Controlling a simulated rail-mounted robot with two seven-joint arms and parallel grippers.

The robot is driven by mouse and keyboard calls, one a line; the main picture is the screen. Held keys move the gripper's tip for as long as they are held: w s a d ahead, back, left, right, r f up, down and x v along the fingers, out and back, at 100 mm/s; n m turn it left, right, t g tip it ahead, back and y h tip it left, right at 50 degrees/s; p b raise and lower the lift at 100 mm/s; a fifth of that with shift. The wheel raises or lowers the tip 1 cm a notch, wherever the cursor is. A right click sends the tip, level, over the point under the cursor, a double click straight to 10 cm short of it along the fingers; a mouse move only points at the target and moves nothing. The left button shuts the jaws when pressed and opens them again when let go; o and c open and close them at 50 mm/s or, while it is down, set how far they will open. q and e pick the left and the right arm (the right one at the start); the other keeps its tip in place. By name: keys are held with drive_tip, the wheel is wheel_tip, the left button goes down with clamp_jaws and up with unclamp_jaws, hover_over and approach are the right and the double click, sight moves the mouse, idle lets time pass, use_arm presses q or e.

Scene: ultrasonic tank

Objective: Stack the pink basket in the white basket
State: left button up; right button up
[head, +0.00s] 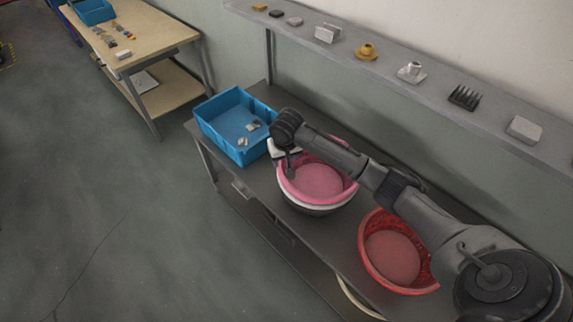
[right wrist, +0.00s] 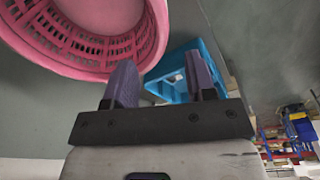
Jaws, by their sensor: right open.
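The pink basket (head: 318,182) sits on the bench in the head view, with its open side up. The white basket (head: 322,206) shows as a pale rim just below the pink one, and the pink basket appears nested in it. Most of the white basket is hidden. My right gripper (head: 283,152) is at the left edge of the pink basket, partly hidden by its own wrist. In the right wrist view its two fingers (right wrist: 160,82) are apart with nothing between them, and the pink basket (right wrist: 95,40) is at upper left. My left gripper is not in view.
A blue bin (head: 234,124) with small metal parts stands left of the baskets. A red basket (head: 395,252) is at the right, partly under my arm. A wall shelf (head: 390,72) with small parts runs behind. A wooden table (head: 140,30) stands far left.

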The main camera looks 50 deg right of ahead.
drive_tip(key=s+a+f+n+y, duration=0.1)
drive_tip(key=s+a+f+n, duration=0.2)
drive_tip(key=s+a+f, duration=0.35)
drive_tip(key=s+a+f+n, duration=0.3)
drive_tip(key=s+a+f, duration=0.1)
drive_tip(key=s+a, duration=0.5)
drive_tip(key=s+a+r+n+t, duration=0.1)
drive_tip(key=s+a, duration=0.1)
drive_tip(key=s, duration=0.6)
drive_tip(key=s+a+r+t, duration=0.1)
drive_tip(key=s+a+r, duration=0.1)
drive_tip(key=s, duration=0.6)
drive_tip(key=shift+s+a+r+n, duration=0.2)
drive_tip(key=shift+s+a+n, duration=0.2)
drive_tip(key=shift+a, duration=0.25)
